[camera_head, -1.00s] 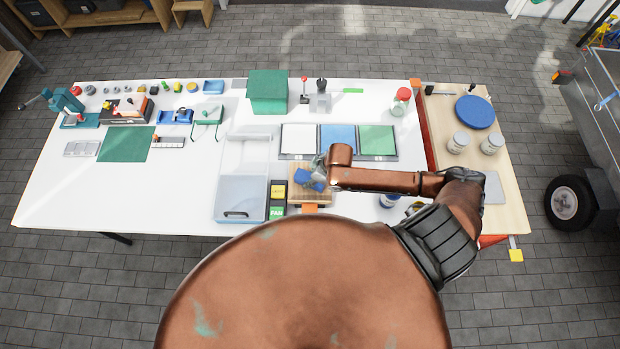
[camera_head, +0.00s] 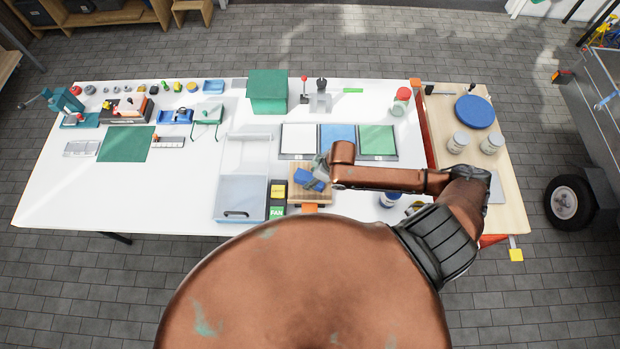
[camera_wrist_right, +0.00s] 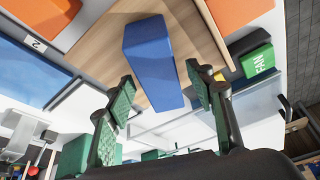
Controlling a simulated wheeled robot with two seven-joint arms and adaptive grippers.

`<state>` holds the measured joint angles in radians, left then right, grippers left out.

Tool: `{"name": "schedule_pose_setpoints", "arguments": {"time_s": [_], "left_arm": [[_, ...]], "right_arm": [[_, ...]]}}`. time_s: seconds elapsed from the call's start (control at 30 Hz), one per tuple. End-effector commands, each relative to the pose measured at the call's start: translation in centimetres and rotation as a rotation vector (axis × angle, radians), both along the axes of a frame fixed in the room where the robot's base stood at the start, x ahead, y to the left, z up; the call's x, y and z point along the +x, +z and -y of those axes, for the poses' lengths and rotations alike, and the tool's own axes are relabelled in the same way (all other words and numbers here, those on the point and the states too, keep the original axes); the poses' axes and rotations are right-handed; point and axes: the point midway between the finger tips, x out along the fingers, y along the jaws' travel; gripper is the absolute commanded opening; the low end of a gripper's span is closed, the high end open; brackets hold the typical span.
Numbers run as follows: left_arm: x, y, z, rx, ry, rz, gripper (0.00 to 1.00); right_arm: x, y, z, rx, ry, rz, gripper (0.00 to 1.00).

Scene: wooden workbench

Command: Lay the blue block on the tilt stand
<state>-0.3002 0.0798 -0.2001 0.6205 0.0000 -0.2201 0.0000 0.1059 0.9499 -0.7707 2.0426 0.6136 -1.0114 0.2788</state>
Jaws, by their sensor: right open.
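The blue block (camera_head: 309,180) lies on the wooden board of the tilt stand (camera_head: 323,198), near the front middle of the bench. In the right wrist view the blue block (camera_wrist_right: 152,58) rests at an angle on the wooden top (camera_wrist_right: 198,45). My right gripper (camera_head: 320,167) is beside the block, at its far right side. In the right wrist view my right gripper (camera_wrist_right: 160,77) is open, its green-padded fingers apart near the block's near end. Whether the pads touch the block is unclear. My left gripper is out of view.
A clear tray (camera_head: 240,208) and yellow and green labelled blocks (camera_head: 277,212) stand left of the stand. White, blue and green panels (camera_head: 338,137) lie behind it. A blue-labelled jar (camera_head: 389,199) stands to the right, under my arm. The white bench's left front is bare.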

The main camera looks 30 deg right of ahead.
Motion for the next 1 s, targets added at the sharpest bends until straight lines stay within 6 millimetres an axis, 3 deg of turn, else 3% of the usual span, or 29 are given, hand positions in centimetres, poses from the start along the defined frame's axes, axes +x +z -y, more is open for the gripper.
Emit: {"name": "schedule_pose_setpoints", "arguments": {"time_s": [0.3,0.5,1.0], "left_arm": [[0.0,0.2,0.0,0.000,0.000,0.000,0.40],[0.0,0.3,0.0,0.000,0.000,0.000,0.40],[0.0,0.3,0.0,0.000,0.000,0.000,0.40]], "right_arm": [[-2.0,6.3,1.6,-0.002,0.001,0.002,0.49],[-2.9,8.7,2.2,-0.001,-0.001,0.001,0.49],[-3.1,9.4,2.3,0.000,0.000,0.001,0.49]]}}
